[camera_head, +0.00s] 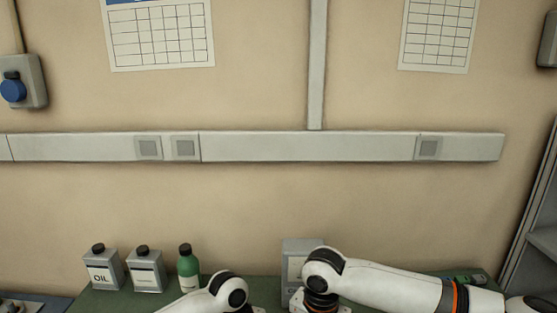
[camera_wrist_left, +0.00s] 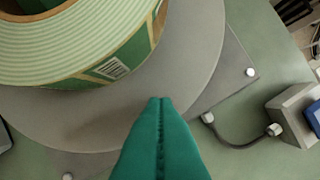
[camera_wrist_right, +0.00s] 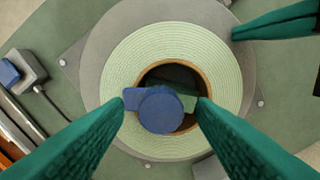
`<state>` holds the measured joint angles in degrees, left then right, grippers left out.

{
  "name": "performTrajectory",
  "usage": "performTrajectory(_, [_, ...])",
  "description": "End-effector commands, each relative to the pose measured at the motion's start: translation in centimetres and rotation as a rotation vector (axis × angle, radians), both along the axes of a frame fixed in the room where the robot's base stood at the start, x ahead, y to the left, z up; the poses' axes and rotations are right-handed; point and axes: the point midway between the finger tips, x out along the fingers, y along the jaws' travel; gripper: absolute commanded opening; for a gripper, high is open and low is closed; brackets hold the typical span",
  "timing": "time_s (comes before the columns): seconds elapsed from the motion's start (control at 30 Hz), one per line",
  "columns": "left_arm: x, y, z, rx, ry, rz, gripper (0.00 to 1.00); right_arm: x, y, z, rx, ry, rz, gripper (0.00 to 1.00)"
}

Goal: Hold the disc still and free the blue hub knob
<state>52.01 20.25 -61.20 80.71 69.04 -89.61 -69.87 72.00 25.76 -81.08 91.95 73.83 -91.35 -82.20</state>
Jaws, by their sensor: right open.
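The blue hub knob (camera_wrist_right: 160,110) sits in the dark centre hole of the pale green tape reel (camera_wrist_right: 118,80), seen from above in the right wrist view. My right gripper (camera_wrist_right: 161,102) is open, with a teal finger on either side of the knob's wings. The reel lies on the grey disc (camera_wrist_right: 100,40). The disc also shows in the left wrist view (camera_wrist_left: 195,60), beside the reel's green side (camera_wrist_left: 120,60). My left gripper (camera_wrist_left: 160,101) has its fingers together, tips over the disc near its rim. I cannot tell whether they touch it. The head view shows neither gripper.
A grey box with a blue top (camera_wrist_right: 28,70) and a cable stands beside the disc's base plate. In the head view, oil cans (camera_head: 104,272), a green bottle (camera_head: 188,268) and a grey box (camera_head: 296,252) stand along the green bench's back.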

Motion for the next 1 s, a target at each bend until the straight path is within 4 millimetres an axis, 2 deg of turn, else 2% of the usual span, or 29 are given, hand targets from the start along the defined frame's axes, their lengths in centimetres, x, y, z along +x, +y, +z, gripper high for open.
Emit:
performTrajectory(0.03, [-0.34, 0.14, -0.66, 0.008, 0.010, -0.002, 0.00, -0.08, 0.03, -0.18, 0.000, 0.002, -0.056, 0.51])
performTrajectory(0.6, [-0.34, 0.16, -0.69, 0.009, 0.011, -0.002, 0.00, -0.08, 0.08, -0.16, 0.004, 0.003, -0.941, 0.51])
performTrajectory(0.7, [-0.34, 0.17, -0.69, 0.009, 0.011, -0.002, 0.00, -0.08, 0.04, -0.14, 0.003, 0.003, -1.066, 0.51])
performTrajectory(0.9, [-0.34, 0.17, -0.70, 0.009, 0.011, -0.002, 0.00, -0.05, 0.02, -0.15, 0.003, 0.001, -1.178, 0.51])
performTrajectory(1.0, [-0.34, 0.17, -0.70, 0.009, 0.011, -0.001, 0.00, -0.08, 0.05, -0.14, 0.002, 0.003, -1.291, 0.51])
